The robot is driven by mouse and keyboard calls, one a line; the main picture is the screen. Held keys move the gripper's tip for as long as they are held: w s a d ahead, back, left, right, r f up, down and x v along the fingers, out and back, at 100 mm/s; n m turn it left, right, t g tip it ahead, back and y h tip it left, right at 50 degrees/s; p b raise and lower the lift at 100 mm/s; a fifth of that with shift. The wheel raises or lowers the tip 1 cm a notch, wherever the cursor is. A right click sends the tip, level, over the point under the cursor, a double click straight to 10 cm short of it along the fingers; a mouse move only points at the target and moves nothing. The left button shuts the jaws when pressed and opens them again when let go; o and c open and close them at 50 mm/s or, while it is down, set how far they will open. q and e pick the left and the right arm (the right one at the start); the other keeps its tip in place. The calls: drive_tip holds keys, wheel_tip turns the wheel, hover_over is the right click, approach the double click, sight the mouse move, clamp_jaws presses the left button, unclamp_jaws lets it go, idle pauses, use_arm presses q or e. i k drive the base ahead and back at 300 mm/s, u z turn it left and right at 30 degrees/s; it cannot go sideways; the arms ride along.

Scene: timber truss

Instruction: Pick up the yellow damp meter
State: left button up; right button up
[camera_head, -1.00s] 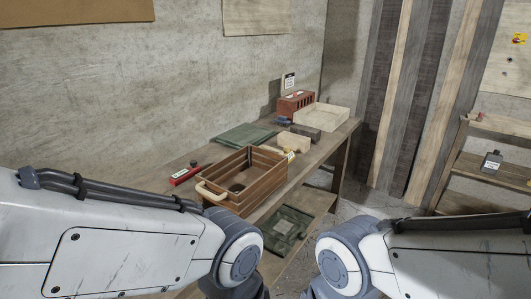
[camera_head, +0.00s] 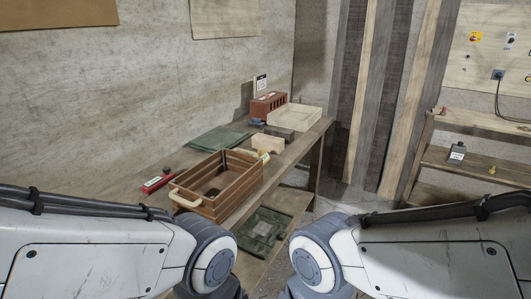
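A small yellow object (camera_head: 264,156) sits on the bench just behind the right far corner of the slatted wooden crate, beside a pale wooden block. It is too small to tell for certain that it is the damp meter. Another tiny yellowish thing (camera_head: 491,169) is on the shelf unit at the right, also too small to make out. Both my arms reach in along the bottom of the view, but their grippers are out of sight. No gripper is seen near either yellow thing.
The wooden crate (camera_head: 222,196) with a rope handle stands on the bench. Near it are a red tool (camera_head: 158,180), green cloth (camera_head: 217,138), pale block (camera_head: 268,143), red brick (camera_head: 269,105) and pale tray (camera_head: 294,118).

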sight(263, 154)
drive_tip(key=z, duration=0.55)
drive_tip(key=i, duration=1)
drive_tip(key=z, duration=0.3)
drive_tip(key=i, duration=1.45)
drive_tip(key=u, duration=0.6)
